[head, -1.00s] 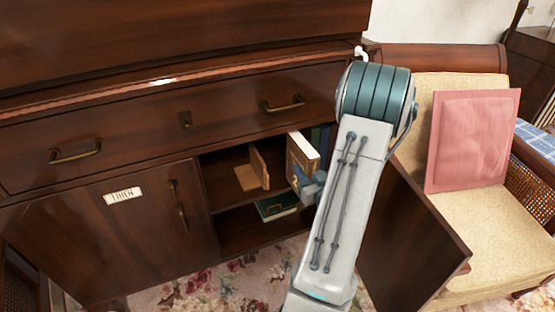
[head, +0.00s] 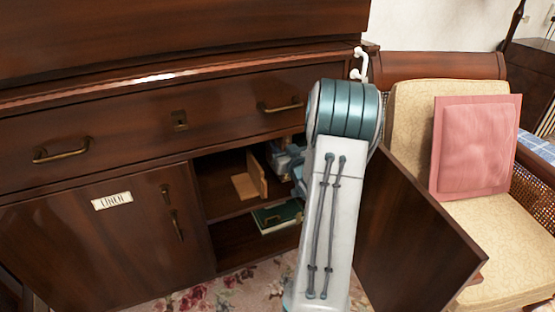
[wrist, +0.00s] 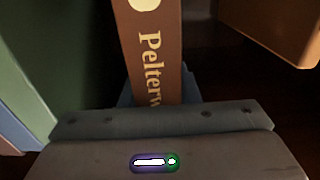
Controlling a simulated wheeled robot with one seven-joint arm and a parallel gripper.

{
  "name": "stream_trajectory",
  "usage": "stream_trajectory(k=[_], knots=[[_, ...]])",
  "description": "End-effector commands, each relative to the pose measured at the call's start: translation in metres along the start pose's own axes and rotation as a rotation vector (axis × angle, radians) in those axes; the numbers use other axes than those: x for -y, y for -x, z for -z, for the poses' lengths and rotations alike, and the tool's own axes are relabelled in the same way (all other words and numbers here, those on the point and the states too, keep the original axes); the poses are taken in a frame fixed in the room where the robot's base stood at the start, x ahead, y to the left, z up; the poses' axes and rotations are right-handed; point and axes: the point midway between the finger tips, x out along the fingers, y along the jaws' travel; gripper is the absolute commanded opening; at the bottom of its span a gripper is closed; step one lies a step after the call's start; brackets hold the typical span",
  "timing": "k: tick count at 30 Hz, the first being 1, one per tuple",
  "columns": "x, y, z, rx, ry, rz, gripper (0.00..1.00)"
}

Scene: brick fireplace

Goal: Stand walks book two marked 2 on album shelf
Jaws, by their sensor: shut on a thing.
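My gripper (wrist: 158,98) is shut on a brown book (wrist: 157,45), whose spine shows pale lettering beginning "Pelterw" and part of a pale round mark. The book looks upright in the wrist view; its number cannot be read there. In the head view my gripper (head: 285,160) is inside the upper compartment of the open cabinet, the shelf (head: 225,206), and my arm hides most of the book. A green book (wrist: 25,105) stands to the left in the wrist view, apart from the held book.
A wooden bookend (head: 257,178) stands on the shelf left of my gripper. A dark green book (head: 277,216) lies flat in the lower compartment. The open cabinet door (head: 405,235) is right of my arm. An armchair (head: 480,235) with a pink cushion (head: 475,145) stands further right.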

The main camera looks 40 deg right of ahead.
Motion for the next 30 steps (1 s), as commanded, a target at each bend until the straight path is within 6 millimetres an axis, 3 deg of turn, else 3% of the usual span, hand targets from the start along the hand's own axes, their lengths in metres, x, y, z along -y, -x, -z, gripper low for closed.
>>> stream_trajectory(k=[4,10,23,24,25,26,30], knots=[[0.0,-0.004,-0.006,-0.002,0.0,0.0,0.0],[0.0,-0.003,-0.033,-0.001,0.0,0.001,0.0],[0.001,-0.003,-0.038,-0.004,0.002,0.002,0.0],[0.001,-0.003,-0.038,0.0,0.001,0.001,0.37],[0.001,-0.003,-0.038,0.0,0.001,0.001,0.46],[0.001,-0.003,-0.038,0.0,0.001,0.001,0.51],[0.001,-0.003,-0.038,0.0,0.001,0.001,0.51]])
